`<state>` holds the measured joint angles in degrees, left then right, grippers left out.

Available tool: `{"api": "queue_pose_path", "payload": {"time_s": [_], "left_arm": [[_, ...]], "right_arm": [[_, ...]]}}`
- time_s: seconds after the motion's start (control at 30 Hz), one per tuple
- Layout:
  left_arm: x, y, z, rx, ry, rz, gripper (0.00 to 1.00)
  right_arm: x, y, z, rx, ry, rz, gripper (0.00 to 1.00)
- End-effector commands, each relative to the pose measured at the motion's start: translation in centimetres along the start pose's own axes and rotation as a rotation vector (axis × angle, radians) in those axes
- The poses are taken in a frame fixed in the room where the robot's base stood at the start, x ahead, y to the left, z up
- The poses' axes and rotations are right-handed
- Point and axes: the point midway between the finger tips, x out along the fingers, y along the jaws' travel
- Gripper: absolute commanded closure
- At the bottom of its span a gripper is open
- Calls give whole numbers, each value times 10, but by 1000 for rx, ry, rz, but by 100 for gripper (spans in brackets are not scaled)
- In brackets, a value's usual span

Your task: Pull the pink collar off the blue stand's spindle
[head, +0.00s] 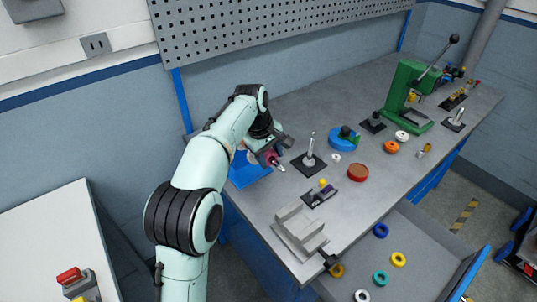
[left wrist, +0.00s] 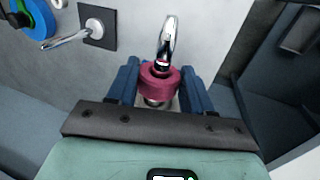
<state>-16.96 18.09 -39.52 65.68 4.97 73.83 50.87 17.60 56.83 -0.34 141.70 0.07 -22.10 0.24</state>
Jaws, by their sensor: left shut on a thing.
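The pink collar (head: 270,158) is between the fingers of my left gripper (head: 273,154) at the left end of the bench. In the left wrist view the collar (left wrist: 160,80) is a thick pink ring, with a dark blue finger of the gripper (left wrist: 160,88) pressed on each side. A shiny metal spindle (left wrist: 167,38) shows beyond the collar and appears to run through it. More silver metal shows just on the near side of the ring. The blue stand (head: 247,173) is partly hidden behind my arm, so its join to the spindle cannot be seen. My right gripper is out of view.
A black-based stand with a silver post (head: 309,158) is right of the gripper. An open drawer (head: 415,262) holds several rings.

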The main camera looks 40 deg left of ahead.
Motion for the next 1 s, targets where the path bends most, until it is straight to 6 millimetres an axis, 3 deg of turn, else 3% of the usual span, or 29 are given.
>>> {"api": "queue_pose_path", "payload": {"time_s": [1.0], "left_arm": [[0, 0, 13, 0, 1, 1, 79]], "right_arm": [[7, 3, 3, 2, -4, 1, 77]]}}
